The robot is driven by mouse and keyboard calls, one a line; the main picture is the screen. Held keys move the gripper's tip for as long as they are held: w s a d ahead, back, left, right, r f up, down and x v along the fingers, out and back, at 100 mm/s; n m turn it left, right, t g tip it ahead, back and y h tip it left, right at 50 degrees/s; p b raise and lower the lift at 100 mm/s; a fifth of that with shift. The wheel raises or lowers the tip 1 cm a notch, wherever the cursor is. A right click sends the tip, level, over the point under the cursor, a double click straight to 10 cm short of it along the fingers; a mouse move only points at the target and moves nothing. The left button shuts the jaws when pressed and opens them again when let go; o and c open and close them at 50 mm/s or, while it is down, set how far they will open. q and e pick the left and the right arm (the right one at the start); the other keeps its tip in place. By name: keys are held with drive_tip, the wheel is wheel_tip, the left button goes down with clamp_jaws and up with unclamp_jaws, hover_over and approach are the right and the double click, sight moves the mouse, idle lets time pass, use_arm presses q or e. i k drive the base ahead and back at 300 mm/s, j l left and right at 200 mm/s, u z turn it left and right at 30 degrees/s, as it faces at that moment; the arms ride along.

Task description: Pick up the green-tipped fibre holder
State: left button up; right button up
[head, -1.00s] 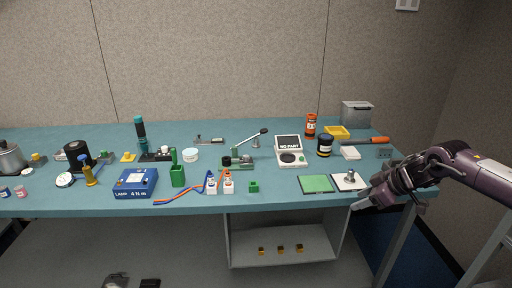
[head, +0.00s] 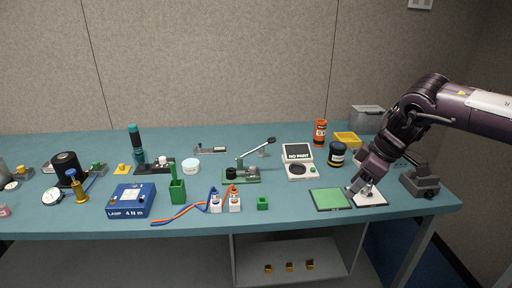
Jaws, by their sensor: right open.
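I cannot tell for sure which thing is the green-tipped fibre holder. A green upright cup (head: 178,191) with a green stick (head: 173,171) standing in it is left of the middle of the table. A small green block (head: 262,203) lies near the front edge. My right gripper (head: 358,189) is open, pointing down over the white pad (head: 371,199) at the right front. A small grey piece (head: 367,188) on that pad is close by the fingers and partly hidden. My left gripper is not in view.
A green pad (head: 330,199) lies left of the white one. A grey vice-like block (head: 419,181) is to the right. A dark jar (head: 337,154), an orange bottle (head: 320,133) and a yellow tray (head: 347,139) stand behind. A blue box (head: 132,200) is at the left.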

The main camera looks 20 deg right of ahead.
sight(261, 154)
drive_tip(key=i, duration=1.65)
